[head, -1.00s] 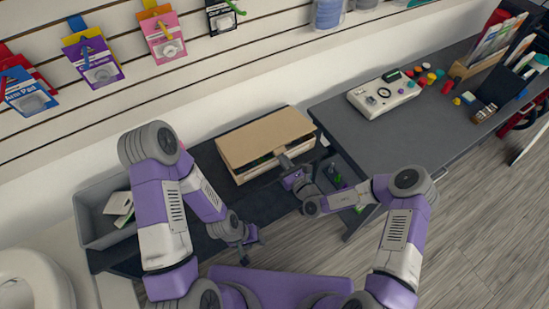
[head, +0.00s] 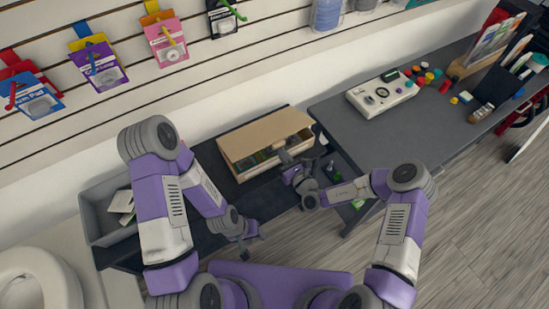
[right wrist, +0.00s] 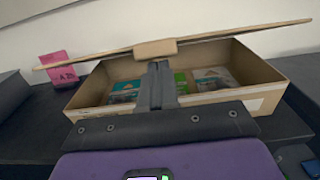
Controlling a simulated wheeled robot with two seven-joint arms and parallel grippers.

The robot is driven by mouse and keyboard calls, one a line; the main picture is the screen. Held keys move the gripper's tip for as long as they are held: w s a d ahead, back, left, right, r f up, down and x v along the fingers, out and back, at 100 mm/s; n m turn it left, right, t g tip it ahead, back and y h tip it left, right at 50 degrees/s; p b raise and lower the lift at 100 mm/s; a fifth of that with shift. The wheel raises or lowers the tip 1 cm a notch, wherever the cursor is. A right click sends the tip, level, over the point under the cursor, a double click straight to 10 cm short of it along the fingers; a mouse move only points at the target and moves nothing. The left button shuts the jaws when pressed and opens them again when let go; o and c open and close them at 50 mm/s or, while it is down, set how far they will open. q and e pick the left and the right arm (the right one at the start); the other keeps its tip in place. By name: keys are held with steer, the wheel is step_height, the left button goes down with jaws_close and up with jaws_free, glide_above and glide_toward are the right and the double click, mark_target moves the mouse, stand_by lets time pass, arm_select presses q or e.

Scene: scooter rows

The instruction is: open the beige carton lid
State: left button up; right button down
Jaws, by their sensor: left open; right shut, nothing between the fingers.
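The beige carton (head: 240,172) stands on the dark bench, its lid (head: 265,136) hinged along the back and tilted partly up. Small boxes show inside it. My right gripper (head: 286,157) is shut at the carton's front, under the lid's front edge. In the right wrist view the shut fingers (right wrist: 160,68) reach up to the tab (right wrist: 155,49) in the middle of the lid (right wrist: 220,36); they look to touch it from below. The open carton (right wrist: 92,90) shows green, teal and white boxes inside. My left gripper (head: 246,246) is open and empty, low in front of the bench.
A grey bin (head: 97,212) with packets stands left of the carton. A grey table (head: 385,140) with a white device (head: 382,95) is on the right. Dark bench surface is bare between bin and carton.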

mark_target(281, 146)
steer(key=shift+w+a+r+p, duration=0.15)
steer(key=shift+r+p, duration=0.75)
steer(key=shift+r, duration=0.05)
steer(key=shift+w+a+r+p, duration=0.1)
steer(key=shift+r+p, duration=0.75)
steer(key=shift+r, duration=0.05)
steer(key=shift+w+a+r+p, duration=0.5)
steer(key=shift+w+r+p, duration=0.25)
steer(key=shift+r, duration=0.15)
steer(key=shift+w+a+r+p, duration=0.5)
steer(key=shift+w+r+p, duration=0.15)
steer(key=shift+r, duration=0.2)
steer(key=shift+r+x, duration=0.2)
steer(key=shift+x, duration=0.65)
steer(key=shift+r+x, duration=0.2)
steer(key=shift+x, duration=0.65)
steer(key=shift+r+x, duration=0.2)
steer(key=shift+x, duration=0.65)
steer(key=shift+w+b, duration=0.1)
steer(key=shift+b, duration=0.2)
